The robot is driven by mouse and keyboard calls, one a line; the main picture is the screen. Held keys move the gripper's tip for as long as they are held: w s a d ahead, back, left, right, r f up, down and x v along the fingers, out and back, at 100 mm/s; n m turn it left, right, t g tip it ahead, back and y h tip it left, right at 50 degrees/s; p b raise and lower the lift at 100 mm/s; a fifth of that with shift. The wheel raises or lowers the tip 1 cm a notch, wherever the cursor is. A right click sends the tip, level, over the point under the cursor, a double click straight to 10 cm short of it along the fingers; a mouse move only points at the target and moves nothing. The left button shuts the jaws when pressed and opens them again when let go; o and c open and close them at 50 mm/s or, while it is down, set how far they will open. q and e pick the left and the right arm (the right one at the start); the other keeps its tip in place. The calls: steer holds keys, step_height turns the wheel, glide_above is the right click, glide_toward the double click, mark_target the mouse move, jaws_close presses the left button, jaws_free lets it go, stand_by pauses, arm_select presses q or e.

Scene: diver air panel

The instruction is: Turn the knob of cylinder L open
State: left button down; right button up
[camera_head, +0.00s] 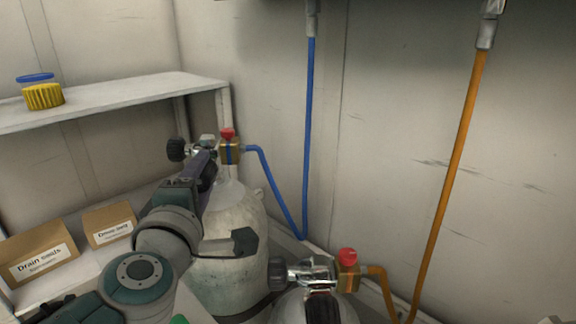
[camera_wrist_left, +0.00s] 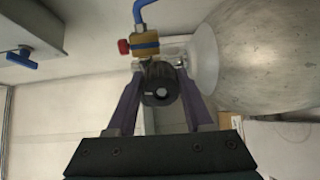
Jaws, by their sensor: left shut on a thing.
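The left cylinder (camera_head: 228,245) is a worn white bottle with a blue hose on its valve; no letter shows on it. Its black round knob (camera_head: 176,149) sticks out to the left of the valve. A brass block (camera_head: 231,151) with a red cap sits on the valve's right side. My left gripper (camera_head: 197,157) reaches up to the valve and is shut on the knob. In the left wrist view the knob (camera_wrist_left: 160,84) sits between the two purple fingers, its end facing the camera. My right gripper is not in view.
A second cylinder (camera_head: 310,309) with a black knob, red cap and orange hose (camera_head: 450,180) stands at the front right. A shelf (camera_head: 130,95) at left holds a yellow lidded item (camera_head: 43,96). Cardboard boxes (camera_head: 40,257) lie below. A blue-handled valve (camera_wrist_left: 24,60) shows in the left wrist view.

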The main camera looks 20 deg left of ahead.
arm_select(q)
steer(key=n, duration=0.3)
steer(key=shift+f+n+b, duration=0.1)
steer(key=shift+n+b, duration=0.3)
steer(key=n+b, duration=0.1)
steer(key=n, duration=0.3)
steer(key=n+b, duration=0.1)
steer(key=n, duration=0.3)
steer(key=shift+a+n, duration=0.1)
steer(key=shift+n, duration=0.2)
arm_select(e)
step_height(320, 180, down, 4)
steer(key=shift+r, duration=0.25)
arm_select(q)
steer(key=shift+n+t+h+b, duration=0.35)
steer(key=shift+n+b, duration=0.3)
steer(key=shift+n, duration=0.85)
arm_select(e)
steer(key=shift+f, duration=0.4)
arm_select(q)
steer(key=shift+n, duration=0.3)
steer(key=shift+c, duration=1.4)
jaws_free()
steer(key=shift+s+r, duration=0.1)
steer(key=shift+r, duration=0.1)
